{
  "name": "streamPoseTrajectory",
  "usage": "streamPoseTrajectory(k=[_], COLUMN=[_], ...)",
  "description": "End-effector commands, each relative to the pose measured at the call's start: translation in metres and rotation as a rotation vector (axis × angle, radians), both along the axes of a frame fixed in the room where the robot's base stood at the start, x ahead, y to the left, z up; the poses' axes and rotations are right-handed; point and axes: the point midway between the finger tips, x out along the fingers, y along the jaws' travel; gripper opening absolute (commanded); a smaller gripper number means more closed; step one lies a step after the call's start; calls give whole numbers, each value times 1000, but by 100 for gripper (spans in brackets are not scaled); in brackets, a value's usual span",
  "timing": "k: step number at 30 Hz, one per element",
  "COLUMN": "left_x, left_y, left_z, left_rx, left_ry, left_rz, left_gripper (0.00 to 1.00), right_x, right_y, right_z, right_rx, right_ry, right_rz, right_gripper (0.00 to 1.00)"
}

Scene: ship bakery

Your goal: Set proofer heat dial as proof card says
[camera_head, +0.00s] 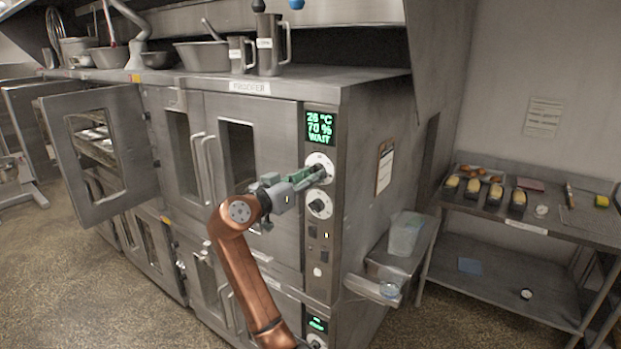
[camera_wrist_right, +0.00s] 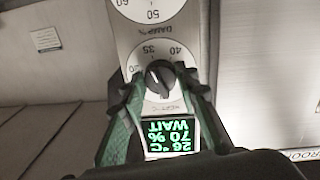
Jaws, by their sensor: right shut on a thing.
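The proofer (camera_head: 265,130) is a steel cabinet with windowed doors. Its green display (camera_head: 320,128) reads 26 °C, 70 % and WAIT. Below it is the round white heat dial (camera_head: 320,160) with a dark knob. My right gripper (camera_head: 314,176) is shut on this knob. In the right wrist view the heat dial knob (camera_wrist_right: 160,77) sits between the green fingers, upside down, with 35 and 40 readable on the scale; its exact setting is hard to tell. The damp dial (camera_head: 320,205) is below. The clipboard card (camera_head: 384,169) hangs on the proofer's side, too small to read. My left gripper is out of view.
An oven door (camera_head: 100,150) stands open at the left. Bowls and jugs (camera_head: 270,45) stand on the proofer top. A side tray holds a clear tub (camera_head: 405,235). A steel table (camera_head: 470,212) with loaf tins stands at the right. The front floor is partly clear.

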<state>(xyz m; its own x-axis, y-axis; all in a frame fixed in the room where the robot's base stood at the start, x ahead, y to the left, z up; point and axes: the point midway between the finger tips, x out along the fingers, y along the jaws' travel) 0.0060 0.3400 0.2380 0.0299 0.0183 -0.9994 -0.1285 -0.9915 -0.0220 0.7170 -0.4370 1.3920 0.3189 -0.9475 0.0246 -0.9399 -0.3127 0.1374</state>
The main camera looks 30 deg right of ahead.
Motion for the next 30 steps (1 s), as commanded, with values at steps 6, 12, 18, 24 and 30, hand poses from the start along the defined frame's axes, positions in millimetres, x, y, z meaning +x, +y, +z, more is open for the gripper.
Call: streamPoseTrajectory(k=[6, 12, 18, 24, 30], left_x=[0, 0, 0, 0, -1], left_y=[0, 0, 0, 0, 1], left_z=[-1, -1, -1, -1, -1], left_rx=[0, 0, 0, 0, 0], left_ry=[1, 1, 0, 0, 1], left_rz=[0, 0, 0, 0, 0], left_gripper=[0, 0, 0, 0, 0], right_x=[1, 1, 1, 0, 0], right_y=[0, 0, 0, 0, 0], right_z=[-4, -3, -3, -2, -1], right_rx=[14, 15, 14, 11, 10], right_ry=[-16, -15, -16, -17, -19], right_rz=[-1, -1, -1, 0, 0], right_gripper=[4, 4, 34, 46, 46])
